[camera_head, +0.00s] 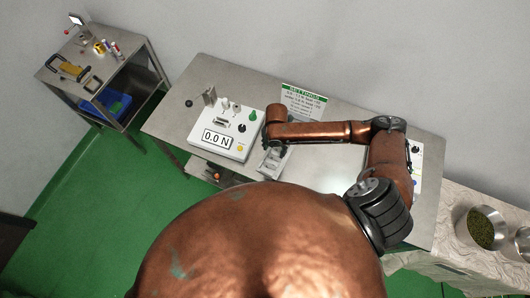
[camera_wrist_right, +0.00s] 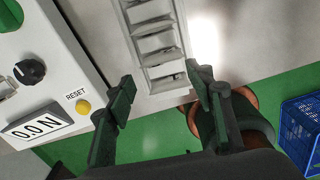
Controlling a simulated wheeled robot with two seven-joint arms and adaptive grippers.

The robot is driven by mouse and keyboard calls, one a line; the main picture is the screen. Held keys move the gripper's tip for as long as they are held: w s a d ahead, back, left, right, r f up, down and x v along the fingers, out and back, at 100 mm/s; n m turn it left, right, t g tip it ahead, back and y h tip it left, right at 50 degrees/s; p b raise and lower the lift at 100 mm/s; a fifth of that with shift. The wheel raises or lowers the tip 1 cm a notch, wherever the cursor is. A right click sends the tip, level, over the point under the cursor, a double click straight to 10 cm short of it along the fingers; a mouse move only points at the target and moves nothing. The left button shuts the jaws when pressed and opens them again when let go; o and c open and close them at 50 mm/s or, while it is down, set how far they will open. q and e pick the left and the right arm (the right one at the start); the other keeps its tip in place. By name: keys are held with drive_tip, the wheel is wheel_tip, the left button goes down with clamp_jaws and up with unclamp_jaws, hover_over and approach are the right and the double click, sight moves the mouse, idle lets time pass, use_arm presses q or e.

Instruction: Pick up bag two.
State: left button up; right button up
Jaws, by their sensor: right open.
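A pale metal rack (camera_wrist_right: 184,24) with a row of slots lies on the steel table; it also shows in the head view (camera_head: 272,160). Thin flat items sit in several slots, seen edge-on in the right wrist view. I cannot tell which of them is bag two. My right gripper (camera_wrist_right: 162,84) is open, with its two dark fingers apart near the rack's near end and nothing between them. In the head view my right wrist hangs over the rack and hides part of it. My left gripper is not in view.
A white force tester (camera_head: 226,132) reading 0.0 N stands left of the rack; its yellow reset button (camera_wrist_right: 83,107) is close to my left-hand finger. A green-headed sign (camera_head: 303,101) is behind. Bowls (camera_head: 481,229) stand far right. A blue crate (camera_wrist_right: 303,128) is beyond the table edge.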

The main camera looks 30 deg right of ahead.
sight(275, 155)
drive_tip(key=o, duration=0.3)
drive_tip(key=shift+s+f, duration=0.1)
drive_tip(key=shift+f, duration=0.8)
drive_tip(key=shift+o, duration=1.1)
drive_tip(key=f, duration=0.3)
drive_tip(key=f+p, duration=0.1)
drive_tip(key=f, duration=0.1)
drive_tip(key=shift+d, duration=0.4)
drive_tip(key=c, duration=0.7)
drive_tip(key=shift+c, duration=0.2)
